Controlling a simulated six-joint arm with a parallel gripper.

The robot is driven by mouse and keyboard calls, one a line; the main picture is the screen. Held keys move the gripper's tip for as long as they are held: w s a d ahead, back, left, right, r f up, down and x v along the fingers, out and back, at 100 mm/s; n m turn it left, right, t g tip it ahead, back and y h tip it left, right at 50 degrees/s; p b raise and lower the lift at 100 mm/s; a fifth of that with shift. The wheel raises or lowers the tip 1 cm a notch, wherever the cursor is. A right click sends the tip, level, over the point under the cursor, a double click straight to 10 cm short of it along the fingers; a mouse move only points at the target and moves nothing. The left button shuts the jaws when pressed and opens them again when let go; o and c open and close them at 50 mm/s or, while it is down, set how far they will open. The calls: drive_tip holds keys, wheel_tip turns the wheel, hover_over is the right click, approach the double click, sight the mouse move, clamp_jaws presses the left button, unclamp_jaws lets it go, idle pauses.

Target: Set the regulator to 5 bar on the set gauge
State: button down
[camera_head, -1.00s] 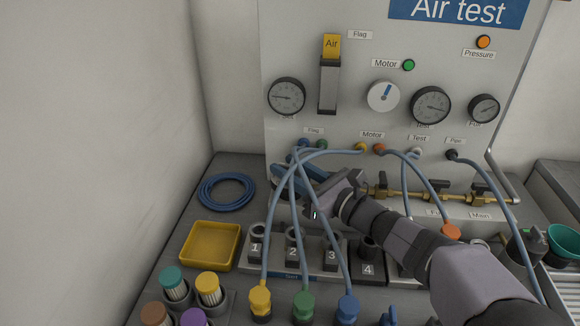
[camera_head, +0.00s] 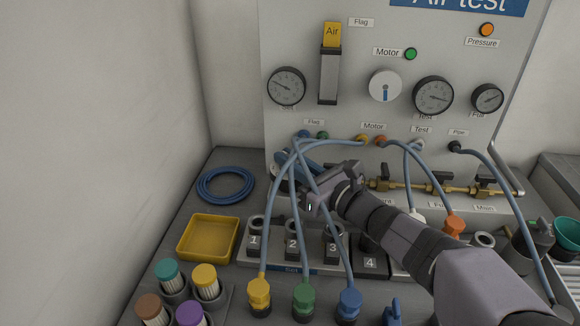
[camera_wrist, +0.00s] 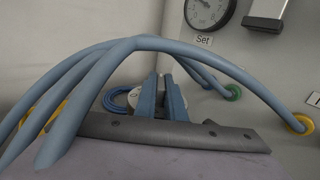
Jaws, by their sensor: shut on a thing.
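The set gauge (camera_head: 286,86) is a round dial with a dark rim at the panel's left; its needle points left and slightly up, and its numbers are too small to read. Its lower part and "Set" label show in the wrist view (camera_wrist: 208,10). My gripper (camera_head: 288,166), with blue fingers, reaches under the hoses to the panel's lower left. In the wrist view its fingers (camera_wrist: 163,92) are close together at a pale round part, which seems to be the regulator knob. The fingers hide most of it, so its markings cannot be read.
Blue hoses (camera_head: 296,205) arch over my gripper from the panel ports. The Motor dial (camera_head: 385,87) has its blue pointer down. A brass valve row (camera_head: 430,187) lies right of my wrist. A yellow tray (camera_head: 182,252) and a coiled blue hose (camera_head: 202,194) lie left.

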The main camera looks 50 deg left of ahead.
drive_tip(key=t+b, duration=0.1)
drive_tip(key=b, duration=0.1)
drive_tip(key=shift+f+m+b, duration=0.2)
drive_tip(key=shift+m+b, duration=0.1)
drive_tip(key=shift+b, duration=0.1)
drive_tip(key=m+t+b, duration=0.2)
drive_tip(key=t+b, duration=0.1)
drive_tip(key=b, duration=0.6)
drive_tip(key=m+t+h+b, duration=0.1)
drive_tip(key=m+t+b, duration=0.1)
drive_tip(key=b, duration=0.7)
drive_tip(key=shift+a+f+t, duration=0.1)
drive_tip(key=shift+f+t, duration=0.1)
drive_tip(key=shift+t, duration=0.6)
drive_tip(key=b, duration=0.2)
drive_tip(key=shift+m+t+h+b, duration=0.3)
drive_tip(key=shift+m+t+b, duration=0.05)
drive_tip(key=shift+m+t, duration=0.05)
drive_tip(key=shift+s+r+b, duration=0.1)
drive_tip(key=shift+b, duration=0.35)
drive_tip(key=shift+r+m+t+h+b, duration=0.1)
drive_tip(key=shift+m+t+h+b, duration=0.6)
drive_tip(key=shift+m+t+b, duration=0.35)
drive_tip(key=c, duration=1.8)
unclamp_jaws()
drive_tip(key=shift+r, duration=0.1)
drive_tip(key=shift+c, duration=0.2)
